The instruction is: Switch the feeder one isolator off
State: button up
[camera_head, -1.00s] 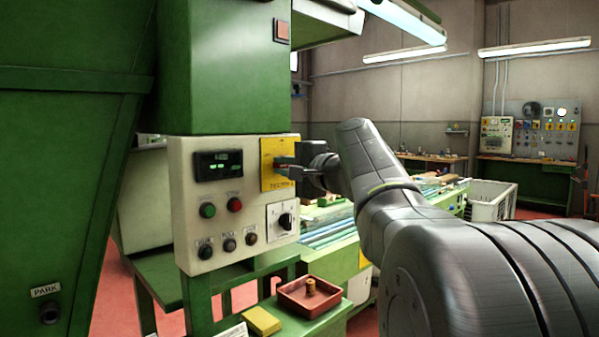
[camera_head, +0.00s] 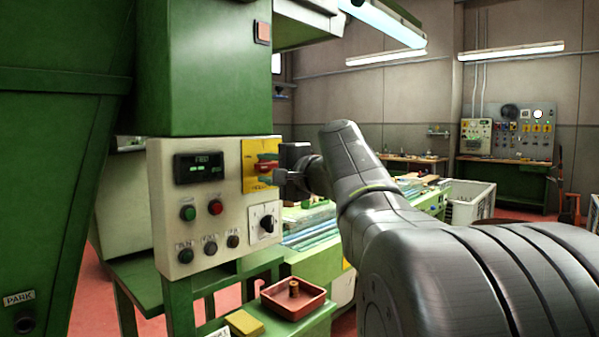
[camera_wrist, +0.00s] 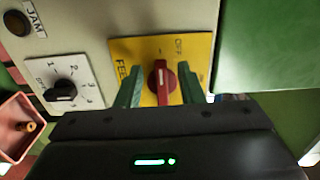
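The feeder one isolator is a red rotary handle (camera_wrist: 162,80) with a white stripe, on a yellow plate (camera_wrist: 190,48) marked "FEE…" and "OFF". It also shows in the head view on the yellow plate (camera_head: 261,150) at the right of the cream control panel (camera_head: 208,250). The handle lies about level in the head view. My gripper (camera_wrist: 158,88) is open, one finger on each side of the handle, with small gaps visible. In the head view my gripper (camera_head: 270,176) is close in front of the plate. Which mark the handle points to is unclear.
A black selector knob (camera_wrist: 61,91) on a white plate sits beside the yellow plate. Push buttons (camera_head: 215,207) and a lit display (camera_head: 199,167) are on the panel. Below are a red tray (camera_head: 292,304) with a cork and a yellow block (camera_head: 244,322).

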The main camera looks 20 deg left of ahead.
jog(key=v, duration=1.3)
jog(key=x, duration=1.3)
jog(key=shift+w+a, duration=0.15)
jog(key=shift+a, duration=0.2)
jog(key=shift+d, duration=0.1)
